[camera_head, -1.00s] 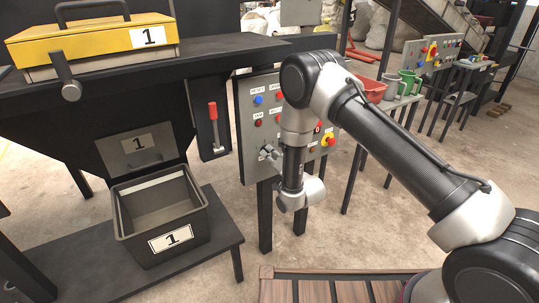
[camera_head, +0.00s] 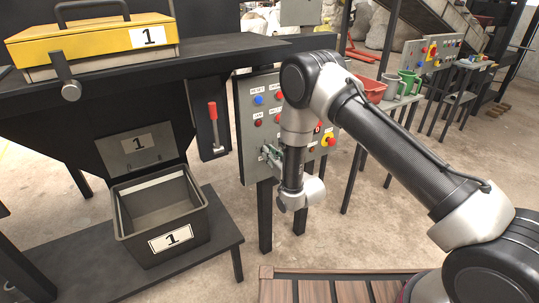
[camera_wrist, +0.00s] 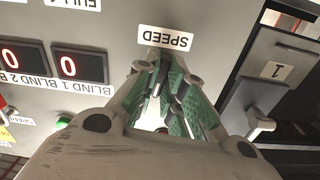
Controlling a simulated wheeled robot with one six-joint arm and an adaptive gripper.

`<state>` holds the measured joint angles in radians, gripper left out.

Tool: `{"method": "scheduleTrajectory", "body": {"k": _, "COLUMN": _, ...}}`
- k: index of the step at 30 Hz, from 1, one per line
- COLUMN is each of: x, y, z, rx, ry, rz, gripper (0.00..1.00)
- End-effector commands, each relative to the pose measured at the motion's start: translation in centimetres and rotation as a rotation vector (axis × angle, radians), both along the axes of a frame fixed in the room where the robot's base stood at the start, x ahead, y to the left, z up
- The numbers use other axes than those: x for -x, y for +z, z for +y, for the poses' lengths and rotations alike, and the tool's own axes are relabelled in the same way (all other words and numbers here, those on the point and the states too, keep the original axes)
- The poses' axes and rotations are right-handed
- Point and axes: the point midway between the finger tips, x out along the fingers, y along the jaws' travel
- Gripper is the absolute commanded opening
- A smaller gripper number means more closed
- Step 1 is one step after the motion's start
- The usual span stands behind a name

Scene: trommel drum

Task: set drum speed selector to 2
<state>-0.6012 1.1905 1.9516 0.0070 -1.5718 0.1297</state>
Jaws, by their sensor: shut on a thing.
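The grey control panel (camera_head: 246,135) stands behind my arm in the head view. In the wrist view, seen upside down, its SPEED label (camera_wrist: 166,39) sits right at my fingertips. My gripper (camera_head: 270,157) is at the panel's lower left in the head view. In the wrist view its green-padded fingers (camera_wrist: 168,75) are closed together beneath the label, shut on the drum speed selector. The fingers hide most of the selector, so its pointer and present setting cannot be read.
Blue (camera_head: 258,100) and red buttons sit above my gripper on the panel. The wrist view shows red 0 displays (camera_wrist: 68,66) beside the fingers. A red-handled lever (camera_head: 212,112) stands left of the panel. A bin marked 1 (camera_head: 128,240) stands on a low bench.

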Motion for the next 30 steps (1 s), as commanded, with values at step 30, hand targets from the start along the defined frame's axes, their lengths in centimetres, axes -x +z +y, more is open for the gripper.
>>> {"method": "scheduleTrajectory", "body": {"k": 30, "x": 0.04, "y": -0.10, "z": -0.06, "rx": 0.109, "ry": -0.001, "rz": -0.071, "gripper": 0.32}}
